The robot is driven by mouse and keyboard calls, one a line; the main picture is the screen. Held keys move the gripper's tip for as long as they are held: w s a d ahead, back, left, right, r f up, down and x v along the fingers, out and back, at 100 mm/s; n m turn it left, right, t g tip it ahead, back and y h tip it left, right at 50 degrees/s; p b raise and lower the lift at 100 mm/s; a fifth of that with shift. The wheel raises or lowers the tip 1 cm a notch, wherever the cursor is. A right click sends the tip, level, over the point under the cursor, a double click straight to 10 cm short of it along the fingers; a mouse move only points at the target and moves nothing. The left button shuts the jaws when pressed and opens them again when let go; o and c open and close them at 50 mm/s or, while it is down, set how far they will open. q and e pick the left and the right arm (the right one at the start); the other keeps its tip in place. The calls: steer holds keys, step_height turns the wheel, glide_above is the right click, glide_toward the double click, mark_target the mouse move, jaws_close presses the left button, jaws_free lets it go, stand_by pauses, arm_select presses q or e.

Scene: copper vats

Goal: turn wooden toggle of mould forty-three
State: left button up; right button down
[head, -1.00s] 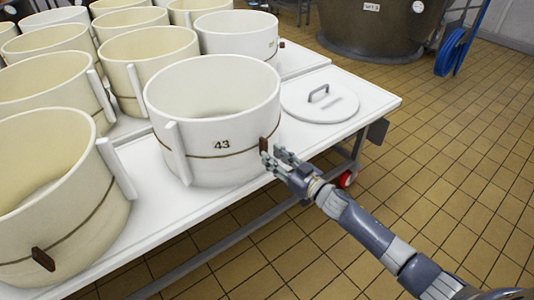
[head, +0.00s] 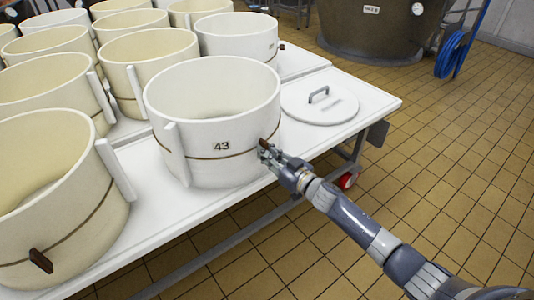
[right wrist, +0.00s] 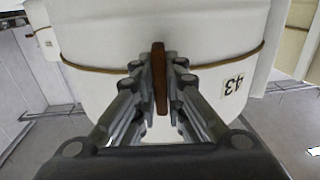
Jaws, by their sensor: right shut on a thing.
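Mould forty-three (head: 215,115) is a white round tub with the label 43, standing on the white table near its front edge. A brown cord runs around it. Its wooden toggle (head: 263,142) is a small dark brown piece on the cord at the mould's right side. My right gripper (head: 266,151) is at the toggle and partly hides it. In the right wrist view the toggle (right wrist: 159,75) sits between the two fingers of the right gripper (right wrist: 160,95), which are shut on it. My left gripper is not in view.
Several cream moulds (head: 65,190) stand close on the left and behind. A white lid with a handle (head: 320,102) lies on the table (head: 375,95) to the right. A copper vat (head: 380,30) stands at the back. The tiled floor at right is clear.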

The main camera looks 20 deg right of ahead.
steer(key=shift+n, duration=0.4)
steer(key=n, duration=0.2)
steer(key=shift+n, duration=0.3)
steer(key=n, duration=0.2)
steer(key=shift+d+n, duration=0.1)
steer(key=shift+n, duration=0.3)
steer(key=n, duration=0.2)
steer(key=shift+n, duration=0.4)
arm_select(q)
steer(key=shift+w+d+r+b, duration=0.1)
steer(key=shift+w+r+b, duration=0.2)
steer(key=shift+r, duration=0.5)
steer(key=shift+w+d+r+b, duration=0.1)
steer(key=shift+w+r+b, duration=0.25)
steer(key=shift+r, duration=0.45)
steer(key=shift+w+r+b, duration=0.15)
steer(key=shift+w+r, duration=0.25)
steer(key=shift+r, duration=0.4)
arm_select(e)
steer(key=shift+r+n, duration=0.1)
steer(key=shift+n, duration=4.5)
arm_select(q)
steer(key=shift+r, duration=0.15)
